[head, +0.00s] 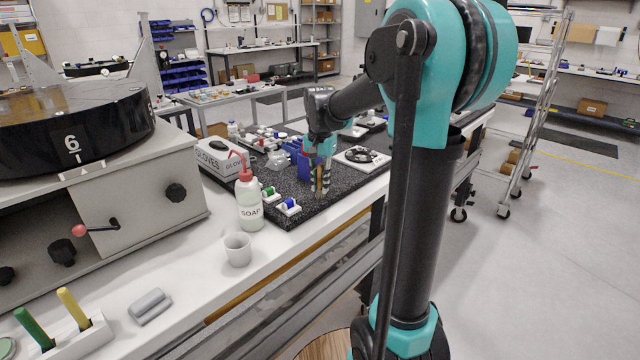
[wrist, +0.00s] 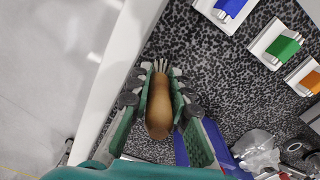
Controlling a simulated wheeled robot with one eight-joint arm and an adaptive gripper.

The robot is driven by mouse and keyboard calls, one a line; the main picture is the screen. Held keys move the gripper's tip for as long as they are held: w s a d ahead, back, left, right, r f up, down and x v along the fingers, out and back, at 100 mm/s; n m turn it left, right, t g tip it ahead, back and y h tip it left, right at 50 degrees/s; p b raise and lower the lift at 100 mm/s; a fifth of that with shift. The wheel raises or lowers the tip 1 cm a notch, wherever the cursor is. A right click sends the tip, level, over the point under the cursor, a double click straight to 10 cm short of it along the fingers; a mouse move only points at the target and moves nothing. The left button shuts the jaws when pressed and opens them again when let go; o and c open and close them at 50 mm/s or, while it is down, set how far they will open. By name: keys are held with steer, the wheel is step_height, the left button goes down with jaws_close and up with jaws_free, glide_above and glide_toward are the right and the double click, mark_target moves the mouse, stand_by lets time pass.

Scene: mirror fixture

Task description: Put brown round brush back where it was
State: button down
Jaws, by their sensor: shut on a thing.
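The brown round brush (wrist: 159,110) is between the fingers of my gripper (wrist: 160,97) in the wrist view, with its pale bristles pointing away from the wrist. My gripper is shut on it. In the head view my gripper (head: 322,178) hangs over the speckled black slab on the bench, and the brush is only a small brown patch between the fingers. I cannot tell whether the bristles touch the slab. A white holder (head: 92,341) at the front left carries a green handle (head: 34,328) and a yellow handle (head: 73,308).
Small white mounts with blue (wrist: 229,8), green (wrist: 282,47) and orange (wrist: 309,79) parts stand on the speckled slab (wrist: 225,75). The slab's edge is near my gripper.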

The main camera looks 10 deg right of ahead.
mark_target(320, 165)
steer(key=c, duration=1.4)
jaws_free()
steer(key=shift+f, duration=0.1)
step_height(320, 165, up, 12)
steer(key=shift+r, duration=0.15)
steer(key=shift+s, duration=0.15)
